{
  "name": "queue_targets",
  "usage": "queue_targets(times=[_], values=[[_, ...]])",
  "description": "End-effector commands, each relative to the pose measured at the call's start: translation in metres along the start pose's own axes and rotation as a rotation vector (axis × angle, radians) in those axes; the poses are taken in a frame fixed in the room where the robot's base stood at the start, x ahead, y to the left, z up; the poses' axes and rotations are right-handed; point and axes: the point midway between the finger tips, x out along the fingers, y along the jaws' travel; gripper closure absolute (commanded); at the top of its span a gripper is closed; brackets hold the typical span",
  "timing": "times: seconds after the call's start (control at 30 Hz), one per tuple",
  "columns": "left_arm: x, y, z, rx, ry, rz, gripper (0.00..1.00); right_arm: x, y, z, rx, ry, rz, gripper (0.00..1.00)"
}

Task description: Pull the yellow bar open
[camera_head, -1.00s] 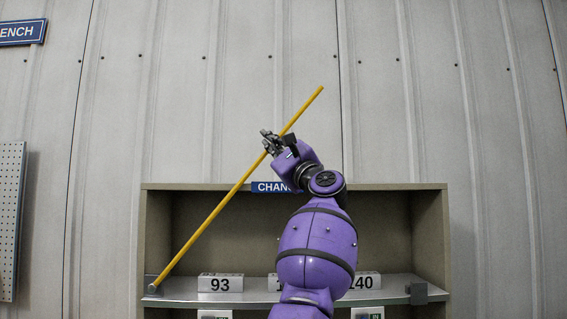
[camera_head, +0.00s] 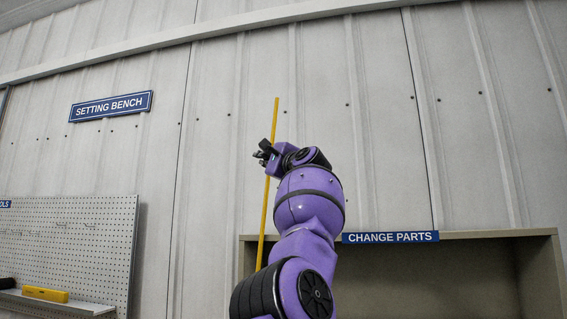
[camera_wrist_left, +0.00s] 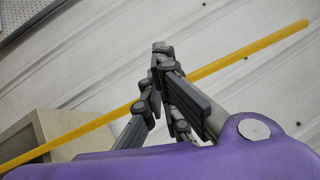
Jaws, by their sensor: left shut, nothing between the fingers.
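The yellow bar (camera_head: 264,215) stands nearly upright in the head view, its top end free in front of the wall. Its lower end is hidden behind my purple left arm. My left gripper (camera_head: 263,152) is at the upper part of the bar. In the left wrist view the bar (camera_wrist_left: 60,142) runs diagonally past the dark fingers of my left gripper (camera_wrist_left: 158,60), which cover a short piece of it. The fingers are shut with nothing between them; whether they touch the bar I cannot tell. My right gripper is not in view.
A shelf cabinet (camera_head: 545,270) with a "CHANGE PARTS" sign (camera_head: 390,238) stands at the lower right. A pegboard (camera_head: 95,235) and a ledge with a yellow object (camera_head: 45,294) are at the lower left. The space before the panelled wall around the bar is clear.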

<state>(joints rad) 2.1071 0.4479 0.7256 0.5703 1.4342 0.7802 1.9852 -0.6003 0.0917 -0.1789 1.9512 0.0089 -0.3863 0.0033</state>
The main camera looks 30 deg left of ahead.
Motion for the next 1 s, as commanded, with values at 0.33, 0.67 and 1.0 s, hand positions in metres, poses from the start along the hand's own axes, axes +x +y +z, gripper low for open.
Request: queue_targets(times=[0.33,0.67,1.0], values=[[0.009,0.005,0.009,-0.020,-0.001,0.021,1.00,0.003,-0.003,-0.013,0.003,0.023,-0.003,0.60],[0.008,0.004,0.009,-0.019,0.000,0.019,1.00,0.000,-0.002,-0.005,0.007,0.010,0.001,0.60],[-0.021,0.004,0.007,-0.023,0.001,0.019,1.00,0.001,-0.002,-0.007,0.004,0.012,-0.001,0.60]])
